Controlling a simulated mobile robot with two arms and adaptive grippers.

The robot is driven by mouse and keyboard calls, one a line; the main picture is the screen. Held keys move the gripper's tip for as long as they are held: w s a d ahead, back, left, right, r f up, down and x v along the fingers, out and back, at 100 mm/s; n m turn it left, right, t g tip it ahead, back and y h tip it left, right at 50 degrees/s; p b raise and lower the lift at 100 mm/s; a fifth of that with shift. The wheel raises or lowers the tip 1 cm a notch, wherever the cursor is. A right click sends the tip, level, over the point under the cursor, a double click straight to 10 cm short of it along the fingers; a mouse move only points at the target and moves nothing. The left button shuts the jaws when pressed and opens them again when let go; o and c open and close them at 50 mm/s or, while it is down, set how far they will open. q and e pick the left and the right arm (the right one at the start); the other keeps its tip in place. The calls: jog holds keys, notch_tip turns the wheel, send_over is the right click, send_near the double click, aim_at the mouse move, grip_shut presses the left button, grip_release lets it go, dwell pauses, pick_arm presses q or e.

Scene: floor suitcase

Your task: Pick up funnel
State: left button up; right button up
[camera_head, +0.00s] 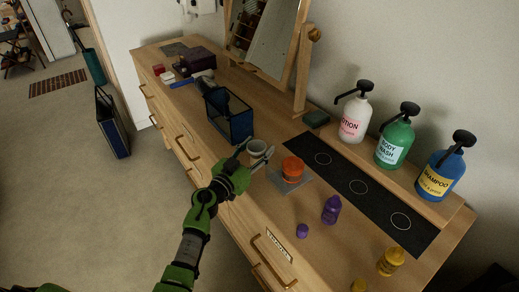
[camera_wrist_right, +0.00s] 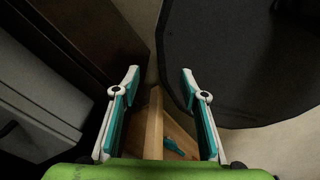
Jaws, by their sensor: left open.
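My left gripper (camera_head: 253,157) reaches in from the front edge and is open. My right gripper (camera_wrist_right: 160,72) is open and empty in the right wrist view, away from the funnel.
An orange container (camera_head: 293,168) stands on a grey square mat just right of the funnel. A dark blue mesh bin (camera_head: 229,122) is behind it on the left. A purple bottle (camera_head: 331,209), purple cap (camera_head: 302,230) and yellow bottle (camera_head: 390,261) stand farther right. Pump bottles (camera_head: 394,136) line the back.

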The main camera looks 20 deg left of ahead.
pick_arm(q)
jog(key=shift+s+r, duration=0.15)
jog(key=shift+s, duration=0.05)
jog(key=shift+s+r, duration=0.2)
jog(key=shift+s, duration=0.1)
jog(key=shift+s+r, duration=0.1)
jog(key=c, duration=0.5)
jog(key=shift+r+p, duration=0.35)
jog(key=shift+p, duration=0.3)
notch_tip(320, 180, up, 16)
jog(key=r+p, duration=0.1)
jog(key=p, duration=1.8)
notch_tip(320, 180, up, 10)
send_over(257, 149)
jog(key=shift+s, duration=0.1)
pick_arm(e)
notch_tip(257, 149, up, 20)
jog(key=shift+w+a, duration=0.2)
jog(key=shift+w, duration=0.2)
